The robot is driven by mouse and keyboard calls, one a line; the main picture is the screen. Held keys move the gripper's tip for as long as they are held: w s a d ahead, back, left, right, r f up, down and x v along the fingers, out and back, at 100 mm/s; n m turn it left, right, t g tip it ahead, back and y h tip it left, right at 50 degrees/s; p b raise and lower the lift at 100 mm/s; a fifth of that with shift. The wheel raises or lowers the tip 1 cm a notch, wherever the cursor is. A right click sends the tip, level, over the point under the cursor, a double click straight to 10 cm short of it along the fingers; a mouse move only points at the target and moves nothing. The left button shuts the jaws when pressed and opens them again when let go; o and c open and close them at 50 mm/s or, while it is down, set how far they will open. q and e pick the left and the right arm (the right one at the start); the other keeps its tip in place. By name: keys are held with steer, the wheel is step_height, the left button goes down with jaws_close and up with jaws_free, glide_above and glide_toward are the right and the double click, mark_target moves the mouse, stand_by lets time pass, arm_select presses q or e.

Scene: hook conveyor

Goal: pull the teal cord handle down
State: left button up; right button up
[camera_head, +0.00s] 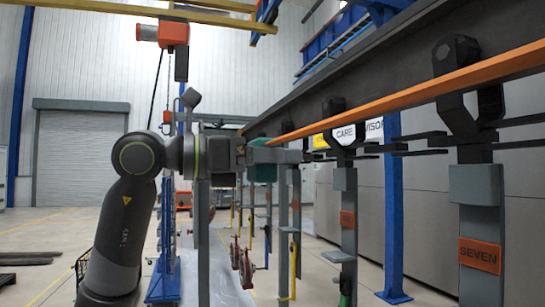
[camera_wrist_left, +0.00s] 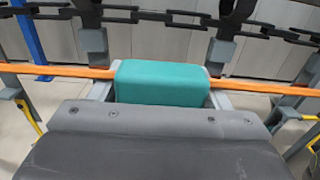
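The teal handle (camera_wrist_left: 160,82) is a rounded block on the orange cord (camera_wrist_left: 55,70), which runs out from both its sides. In the head view the handle (camera_head: 264,173) is partly behind my left gripper (camera_head: 288,155). The cord (camera_head: 400,95) rises from there to the upper right, along the dark rail. In the wrist view my left gripper's grey fingers (camera_wrist_left: 160,96) are apart, one at each end of the handle, which sits between them. I cannot tell whether they press on it. My right gripper is not in view.
A dark overhead rail (camera_head: 380,60) carries several hanging hooks (camera_head: 460,85) with grey plates; one plate reads SEVEN (camera_head: 480,254). They hang close on the right. A blue post (camera_head: 393,200) stands behind. The floor at left (camera_head: 50,230) is mostly open.

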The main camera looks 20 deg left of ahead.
arm_select(q)
steer(key=c, duration=1)
step_height(320, 180, down, 5)
steer(key=b, duration=0.4)
steer(key=shift+f, duration=0.2)
steer(key=o, duration=1.4)
steer(key=shift+r, duration=0.1)
